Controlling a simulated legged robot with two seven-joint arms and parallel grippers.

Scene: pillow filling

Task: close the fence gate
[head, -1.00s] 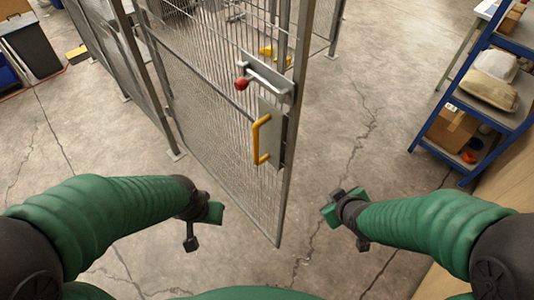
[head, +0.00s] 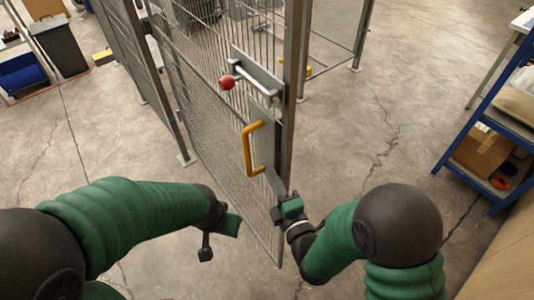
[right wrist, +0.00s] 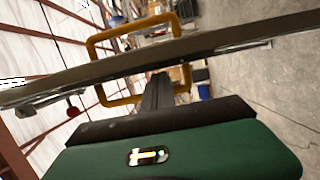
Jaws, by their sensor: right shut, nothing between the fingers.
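The fence gate (head: 205,110) is a grey wire-mesh panel standing swung out towards me, with open floor to the right of its free edge. A yellow handle (head: 247,150) and a latch bar with a red knob (head: 227,83) sit on the gate near that edge. My right gripper (head: 274,180) is shut and empty by the free edge, close to the handle's lower end. In the right wrist view, its fingers (right wrist: 157,92) point at the gate's edge and the yellow handle (right wrist: 130,36); contact is unclear. My left gripper (head: 232,225) is in front of the mesh, its fingers not clear.
More mesh fence (head: 118,55) runs back on the left, and a fence post (head: 361,35) stands behind on the right. A blue shelf (head: 486,130) with boxes stands at the right. A dark bin (head: 60,48) is far left. The floor between gate and shelf is clear.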

